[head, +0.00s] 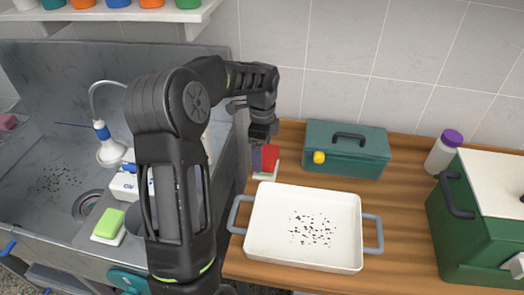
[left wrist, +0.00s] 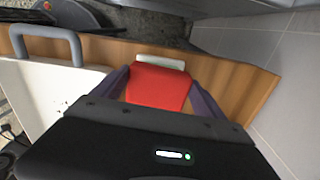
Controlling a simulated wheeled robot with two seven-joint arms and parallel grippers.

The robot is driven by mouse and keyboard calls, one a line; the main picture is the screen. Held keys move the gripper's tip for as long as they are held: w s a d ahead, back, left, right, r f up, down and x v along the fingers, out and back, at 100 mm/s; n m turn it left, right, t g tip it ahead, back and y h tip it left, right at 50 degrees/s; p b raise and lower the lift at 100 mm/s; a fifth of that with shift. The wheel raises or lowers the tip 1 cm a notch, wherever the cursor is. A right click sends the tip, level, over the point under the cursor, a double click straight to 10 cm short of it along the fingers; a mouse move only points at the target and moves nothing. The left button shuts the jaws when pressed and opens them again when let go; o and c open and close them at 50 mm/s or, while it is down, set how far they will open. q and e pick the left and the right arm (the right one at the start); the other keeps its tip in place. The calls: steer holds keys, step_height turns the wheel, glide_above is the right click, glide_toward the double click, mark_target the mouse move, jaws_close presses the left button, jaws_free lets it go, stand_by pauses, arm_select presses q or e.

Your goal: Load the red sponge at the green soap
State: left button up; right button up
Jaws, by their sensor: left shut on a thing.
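The red sponge (head: 270,158) is between the purple fingers of my left gripper (head: 262,157), at the back left of the wooden counter. In the left wrist view the red sponge (left wrist: 158,86) sits between both fingers (left wrist: 158,95), which are shut on it. A small white dish (head: 265,177) shows just below the sponge; I cannot tell whether they touch. The green soap (head: 108,223) lies on a white holder at the front edge of the sink, left of my arm. My right gripper is not in view.
A white tray (head: 262,240) with dark specks stands in front of the sponge. A faucet (head: 110,150) rises left of my arm.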

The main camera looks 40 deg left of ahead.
arm_select(q)
steer(key=shift+s+f, duration=0.1)
steer(key=shift+f, duration=0.3)
stand_by(1.4)
steer(key=shift+r+p, duration=2.5)
steer(key=shift+r, duration=1.1)
